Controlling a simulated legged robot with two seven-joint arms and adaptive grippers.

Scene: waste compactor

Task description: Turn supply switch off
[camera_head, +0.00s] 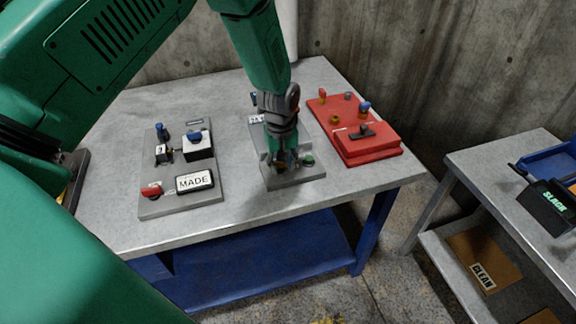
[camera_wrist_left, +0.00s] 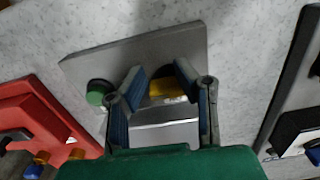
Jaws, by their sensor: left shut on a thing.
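A grey panel (camera_head: 297,178) lies on the middle of the metal table, between two other panels. My left gripper (camera_head: 279,160) points down over its near part. In the left wrist view, the two blue-padded fingers (camera_wrist_left: 160,73) are closed in on either side of a yellow-and-black switch (camera_wrist_left: 166,88) on this panel. The fingers partly hide the switch, and I cannot read its position or any label. A green button (camera_head: 308,159) sits beside it on the same panel; it also shows in the left wrist view (camera_wrist_left: 97,93). My right gripper is not in view.
A red panel (camera_head: 370,148) with knobs and a black handle lies to the right. A grey panel with a "MADE" sign (camera_head: 195,182) lies to the left. A second table at right holds a black "SLACK" box (camera_head: 550,203). The table's front strip is clear.

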